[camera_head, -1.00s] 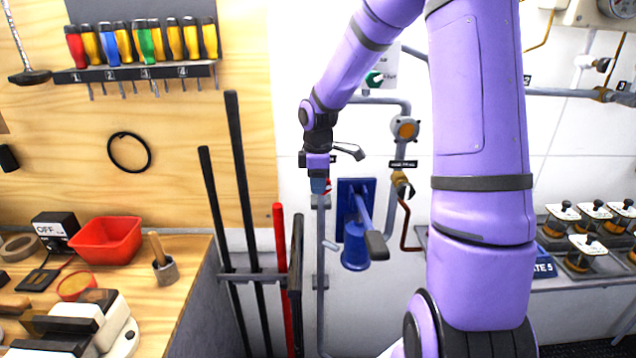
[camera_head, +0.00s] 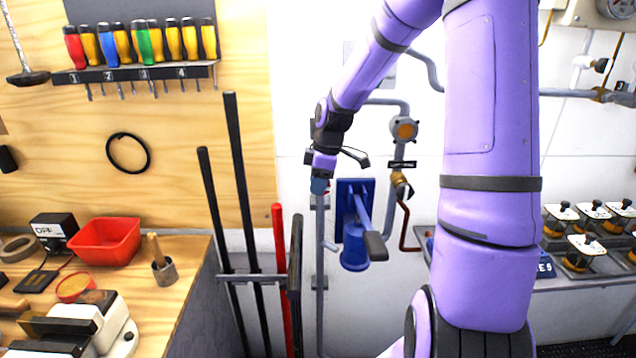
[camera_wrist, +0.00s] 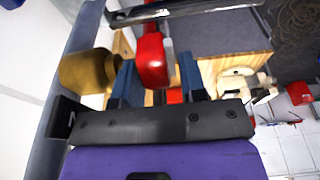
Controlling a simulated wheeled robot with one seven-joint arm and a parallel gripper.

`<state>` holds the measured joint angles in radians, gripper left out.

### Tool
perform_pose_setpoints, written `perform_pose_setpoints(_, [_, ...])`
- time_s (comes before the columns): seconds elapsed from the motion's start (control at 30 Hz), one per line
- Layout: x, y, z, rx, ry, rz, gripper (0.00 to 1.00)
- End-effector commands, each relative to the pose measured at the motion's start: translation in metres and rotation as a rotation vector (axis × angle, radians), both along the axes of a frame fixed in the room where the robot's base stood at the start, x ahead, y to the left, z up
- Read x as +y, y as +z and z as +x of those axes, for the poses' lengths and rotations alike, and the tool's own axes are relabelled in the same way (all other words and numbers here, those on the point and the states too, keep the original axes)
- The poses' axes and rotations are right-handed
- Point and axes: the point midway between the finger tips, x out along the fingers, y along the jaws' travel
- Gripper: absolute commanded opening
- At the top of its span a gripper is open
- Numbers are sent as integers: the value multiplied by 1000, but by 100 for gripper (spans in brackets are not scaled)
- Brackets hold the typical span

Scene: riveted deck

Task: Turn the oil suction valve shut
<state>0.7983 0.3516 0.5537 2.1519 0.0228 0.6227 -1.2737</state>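A red handle (camera_wrist: 152,62) beside a brass valve body (camera_wrist: 88,72) shows in the wrist view; I take this to be the oil suction valve. My gripper (camera_wrist: 158,78) has its two blue fingers apart, with the red handle's end between or just beyond them. Gaps show beside the handle, and I cannot tell whether either finger touches it. In the head view my gripper (camera_head: 319,187) points down at the grey vertical pipe on the white wall and hides most of the valve. A black label plate (camera_wrist: 64,122) is at left in the wrist view.
A blue hand pump (camera_head: 354,240) with a grey-ended lever is just right of the pipe. Black bars (camera_head: 240,190) and a red bar (camera_head: 280,270) stand in a rack to the left. A brass valve (camera_head: 401,186) hangs further right.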

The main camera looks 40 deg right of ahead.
Motion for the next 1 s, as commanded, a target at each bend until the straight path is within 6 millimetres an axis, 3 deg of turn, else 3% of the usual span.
perform_pose_setpoints(0.43, [-2, 7, 0, -1, -1, -2, 53])
perform_pose_setpoints(1.0, [-17, 96, -11, -1, -1, -2, 53])
